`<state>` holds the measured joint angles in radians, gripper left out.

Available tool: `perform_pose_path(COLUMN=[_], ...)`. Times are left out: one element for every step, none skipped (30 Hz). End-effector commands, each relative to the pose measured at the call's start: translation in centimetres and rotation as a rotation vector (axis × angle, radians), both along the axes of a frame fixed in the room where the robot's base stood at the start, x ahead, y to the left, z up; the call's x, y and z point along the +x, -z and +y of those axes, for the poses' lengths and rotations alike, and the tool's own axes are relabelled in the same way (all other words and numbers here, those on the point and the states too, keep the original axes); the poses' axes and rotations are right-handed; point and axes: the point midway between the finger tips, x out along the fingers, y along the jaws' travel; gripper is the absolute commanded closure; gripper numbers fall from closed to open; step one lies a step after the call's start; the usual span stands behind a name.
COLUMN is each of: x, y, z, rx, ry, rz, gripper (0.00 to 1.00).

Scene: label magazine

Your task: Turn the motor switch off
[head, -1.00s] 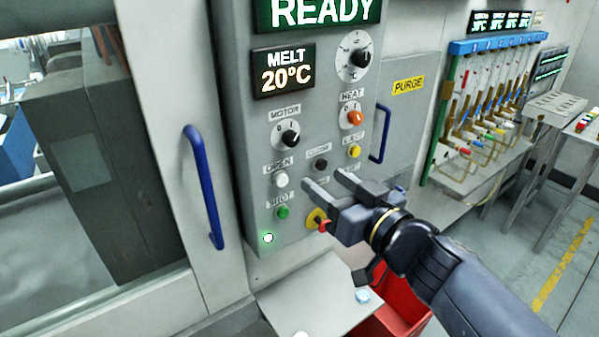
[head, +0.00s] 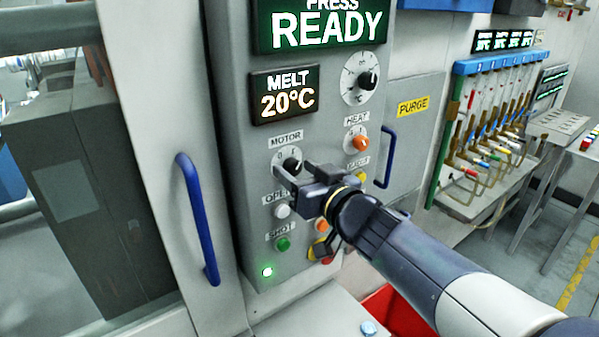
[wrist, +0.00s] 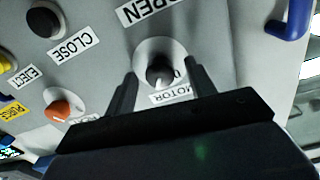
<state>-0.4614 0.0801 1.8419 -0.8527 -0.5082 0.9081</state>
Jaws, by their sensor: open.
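The motor switch (head: 291,164) is a black rotary knob on a pale round plate, under the MOTOR label on the grey control panel (head: 230,120). In the wrist view the motor switch (wrist: 160,72) lies between the two fingers of my gripper (wrist: 160,82). My gripper (head: 290,172) is open, with a finger on each side of the knob. Whether a finger touches the knob cannot be told. In the head view my gripper hides part of the panel just below and right of the switch. The knob's exact pointer direction is hard to read.
The orange HEAT knob (head: 361,142) is to the right, and the white OPEN button (head: 282,211) and green SHOT button (head: 283,243) are below. A blue handle (head: 198,220) stands left of the panel, another (head: 388,157) right. A red bin (head: 395,315) is below.

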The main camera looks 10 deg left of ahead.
Motion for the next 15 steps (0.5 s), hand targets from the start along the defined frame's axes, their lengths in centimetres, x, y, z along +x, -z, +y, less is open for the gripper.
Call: perform_pose_path(x=[-0.01,-0.01,-0.01,-0.01,-0.01,-0.01,-0.01,-0.01,-0.01,-0.02,-0.02,-0.02,-0.01,-0.02,-0.02], y=[0.00,0.00,0.00,0.00,0.00,0.00,0.00,0.00,0.00,0.00,0.00,0.00,0.00,0.00,0.00], z=[-0.01,-0.01,-0.01,-0.01,-0.01,-0.01,-0.01,-0.01,-0.01,-0.02,-0.02,-0.02,-0.03,-0.02,-0.02], rx=[0.000,0.000,0.000,0.000,0.000,0.000,0.000,0.000,0.000,0.000,0.000,0.000,0.000,0.000,0.000], ry=[0.000,0.000,0.000,0.000,0.000,0.000,0.000,0.000,0.000,0.000,0.000,0.000,0.000,0.000,0.000], rz=[0.000,0.000,0.000,0.000,0.000,0.000,0.000,0.000,0.000,0.000,0.000,0.000,0.000,0.000,0.000], gripper=[0.48,0.48,0.49,0.52,0.54,0.58,0.60,0.62,0.66,0.68,0.71,0.74,0.76,0.79,0.82])
